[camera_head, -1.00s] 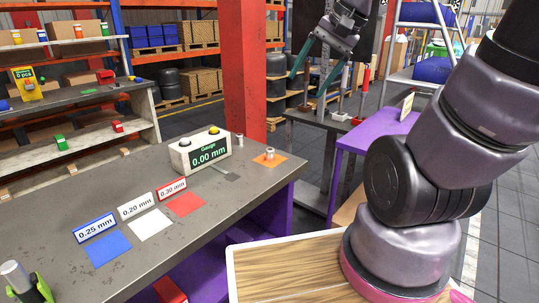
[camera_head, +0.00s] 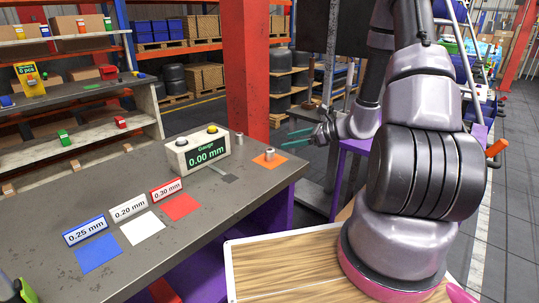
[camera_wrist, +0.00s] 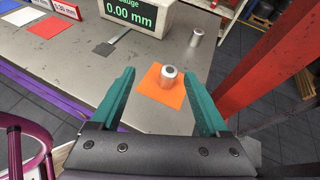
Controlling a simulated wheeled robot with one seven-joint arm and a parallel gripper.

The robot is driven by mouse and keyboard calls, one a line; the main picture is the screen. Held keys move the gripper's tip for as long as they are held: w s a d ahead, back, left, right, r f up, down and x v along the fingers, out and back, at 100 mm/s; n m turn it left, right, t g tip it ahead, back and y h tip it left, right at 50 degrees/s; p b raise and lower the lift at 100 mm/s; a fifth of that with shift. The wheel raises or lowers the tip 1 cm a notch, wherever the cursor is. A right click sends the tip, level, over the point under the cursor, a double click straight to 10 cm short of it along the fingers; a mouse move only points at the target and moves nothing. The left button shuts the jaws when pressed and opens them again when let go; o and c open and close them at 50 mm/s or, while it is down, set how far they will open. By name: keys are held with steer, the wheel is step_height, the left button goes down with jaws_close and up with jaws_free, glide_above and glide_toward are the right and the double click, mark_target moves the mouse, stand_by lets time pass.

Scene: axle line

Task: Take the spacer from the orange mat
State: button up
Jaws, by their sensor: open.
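The spacer (camera_head: 269,153) is a small silvery cylinder with a dark hole in its top. It stands upright on the orange mat (camera_head: 260,161) at the far right corner of the grey bench. In the wrist view the spacer (camera_wrist: 168,77) and the orange mat (camera_wrist: 151,86) lie ahead, between the two green fingers. My gripper (camera_head: 294,139) is to the right of the mat in the head view, with its fingers pointing left. It is open and empty, apart from the spacer. It also shows in the wrist view (camera_wrist: 165,95).
The gauge box (camera_head: 203,150) reading 0.00 mm stands left of the mat, with a grey pad (camera_head: 223,178) before it. Another metal cylinder (camera_wrist: 195,37) stands behind the mat. Red (camera_head: 180,207), white (camera_head: 143,227) and blue (camera_head: 99,253) mats lie nearer. A red pillar (camera_head: 245,70) rises behind the bench.

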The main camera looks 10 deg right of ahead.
mark_target(273, 150)
steer(key=f, duration=0.1)
steer(key=d+f+m, duration=0.1)
steer(key=f, duration=0.1)
steer(key=shift+w+d+m+t+h, duration=0.15)
steer(key=shift+w+m+t+h, duration=0.15)
steer(key=shift+w+t, duration=0.1)
steer(key=x, duration=0.4)
steer(key=shift+w+f, duration=0.25)
steer(key=shift+x, duration=3.2)
steer(key=shift+r, duration=0.15)
jaws_close()
